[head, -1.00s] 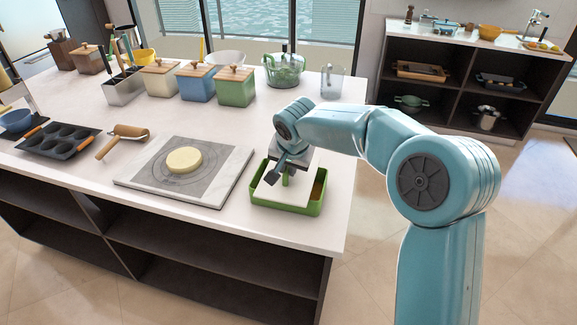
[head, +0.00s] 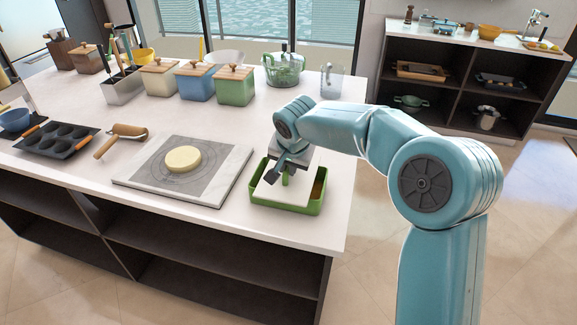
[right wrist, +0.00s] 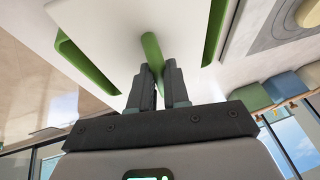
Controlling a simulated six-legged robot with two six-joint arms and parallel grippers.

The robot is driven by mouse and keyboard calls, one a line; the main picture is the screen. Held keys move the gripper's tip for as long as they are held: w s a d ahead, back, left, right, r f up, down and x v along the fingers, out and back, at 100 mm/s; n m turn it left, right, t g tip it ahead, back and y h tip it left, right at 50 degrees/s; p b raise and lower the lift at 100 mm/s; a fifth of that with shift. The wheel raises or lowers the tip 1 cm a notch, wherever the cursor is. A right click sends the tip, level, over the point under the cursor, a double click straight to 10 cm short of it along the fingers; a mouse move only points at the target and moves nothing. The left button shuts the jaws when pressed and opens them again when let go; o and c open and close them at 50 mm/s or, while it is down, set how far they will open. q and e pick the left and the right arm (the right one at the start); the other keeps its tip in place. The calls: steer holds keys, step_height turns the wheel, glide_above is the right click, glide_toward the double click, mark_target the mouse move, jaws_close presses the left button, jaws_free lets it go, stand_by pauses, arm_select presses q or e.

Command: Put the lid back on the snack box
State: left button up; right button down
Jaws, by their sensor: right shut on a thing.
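The snack box (head: 288,208) is an open green tray-like box near the right front corner of the counter. Its lid (head: 272,191) is a white panel with a green handle. My right gripper (head: 286,172) is over the box and shut on the handle (right wrist: 150,47). The lid covers part of the box opening, set askew to the rim; orange contents (head: 318,187) show at the right. In the right wrist view, white lid surface fills the top, with green box walls (right wrist: 84,61) at both sides. Whether the lid touches the rim is unclear. My left gripper is out of view.
A marble board (head: 190,190) with pale dough (head: 183,159) lies left of the box. A rolling pin (head: 122,138) and muffin tin (head: 58,139) are farther left. Wooden-lidded canisters (head: 236,86) stand behind. The counter edge is close at right and front.

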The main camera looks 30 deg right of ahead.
stand_by(0.4)
steer(key=c, duration=0.5)
jaws_free()
steer(key=shift+c, duration=0.2)
steer(key=shift+r+p, duration=2.4)
steer(key=shift+r, duration=1.15)
jaws_close()
steer(key=shift+f, duration=0.2)
